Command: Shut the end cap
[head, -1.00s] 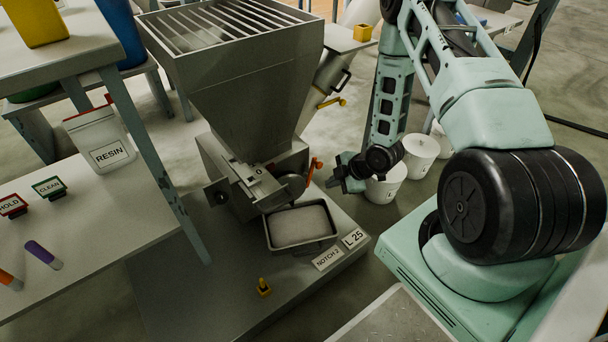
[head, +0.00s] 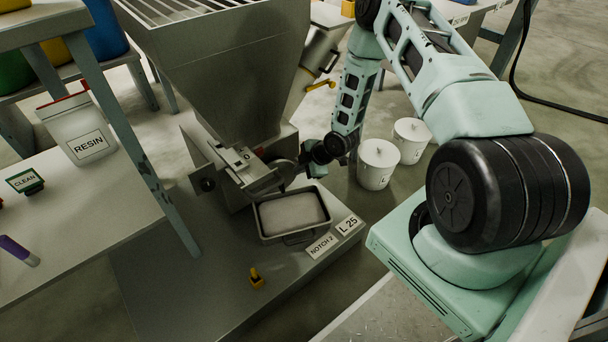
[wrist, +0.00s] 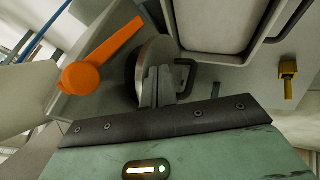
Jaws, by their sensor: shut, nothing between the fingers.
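The end cap, a round grey metal disc (head: 285,171), is at the outlet end of the feeder below the hopper. In the wrist view the end cap (wrist: 152,58) shows as a tilted disc just beyond my fingertips. An orange lever (wrist: 100,56) is to its left, and a dark wire handle is just right of the fingers. My gripper (wrist: 158,74) is shut and empty, its tips at or very near the disc; I cannot tell if they touch. In the head view my gripper (head: 306,162) is right of the cap. How far the cap stands open is unclear.
A tray of pale material (head: 292,214) sits below the outlet, on the grey platform. A small yellow knob (head: 256,277) stands in front. White lidded tubs (head: 378,164) stand on the floor at right. The large hopper (head: 215,80) rises behind the cap.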

